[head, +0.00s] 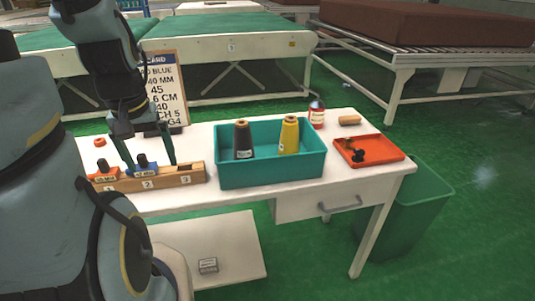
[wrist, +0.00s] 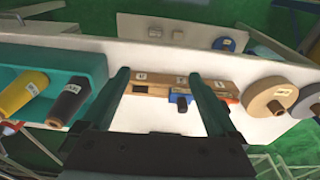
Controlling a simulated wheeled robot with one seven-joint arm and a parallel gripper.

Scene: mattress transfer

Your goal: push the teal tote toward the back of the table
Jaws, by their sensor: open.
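The teal tote (head: 268,173) stands upright on the white table, right of the wooden rack. It holds a dark cone (head: 243,139) and a yellow cone (head: 289,135). In the wrist view the tote (wrist: 98,62) is at the left, with the dark cone (wrist: 70,100) and yellow cone (wrist: 24,92) in it. My gripper (head: 153,166) is open with fingers pointing down at the rack, left of the tote and apart from it. In the wrist view my gripper's fingers (wrist: 159,77) are spread with nothing held between them; the rack shows past them.
The wooden rack (head: 185,177) holds small blue and orange items. A sign board (head: 163,85) stands behind it. The wrist view shows a tan spool (wrist: 262,98) beyond the rack.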

